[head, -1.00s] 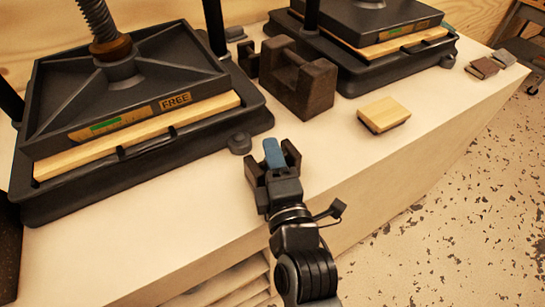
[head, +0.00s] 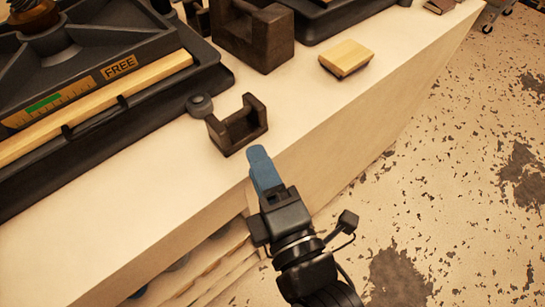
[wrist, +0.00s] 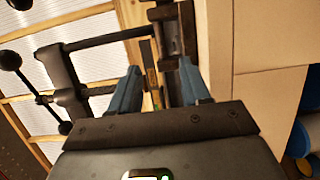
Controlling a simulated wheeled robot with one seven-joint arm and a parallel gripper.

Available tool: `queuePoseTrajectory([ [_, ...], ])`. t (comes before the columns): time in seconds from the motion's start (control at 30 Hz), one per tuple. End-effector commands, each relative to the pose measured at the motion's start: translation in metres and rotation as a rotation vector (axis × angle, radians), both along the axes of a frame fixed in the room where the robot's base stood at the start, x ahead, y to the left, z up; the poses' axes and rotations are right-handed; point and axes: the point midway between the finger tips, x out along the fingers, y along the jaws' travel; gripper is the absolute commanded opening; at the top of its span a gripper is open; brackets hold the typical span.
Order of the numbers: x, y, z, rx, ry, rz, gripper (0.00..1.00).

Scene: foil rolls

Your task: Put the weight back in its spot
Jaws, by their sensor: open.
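A small dark brown U-shaped weight (head: 237,128) stands on the pale bench near its front edge, next to a small grey knob (head: 199,105) of the left press. A larger weight of like shape (head: 255,38) stands farther back. My gripper (head: 258,153) is in front of the small weight, at the bench edge, apart from it. In the wrist view its two blue fingers (wrist: 159,85) are spread, with nothing held between them. Dark shapes show beyond the fingers there, but I cannot tell which weight they are.
The left press (head: 105,85), with a FREE label and a pale wooden board, fills the bench's left. A wooden-topped block (head: 346,58) lies to the right. A second press (head: 335,12) is partly cut off at the back. Speckled floor (head: 450,190) is clear at right.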

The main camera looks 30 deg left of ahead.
Motion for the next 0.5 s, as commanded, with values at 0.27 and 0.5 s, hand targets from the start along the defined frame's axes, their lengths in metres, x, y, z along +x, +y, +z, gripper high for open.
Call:
queuePoseTrajectory([
  [0.27,-0.001,-0.004,-0.001,0.003,0.005,-0.004,0.47],
  [0.5,-0.006,-0.087,-0.03,0.119,0.204,-0.161,0.47],
])
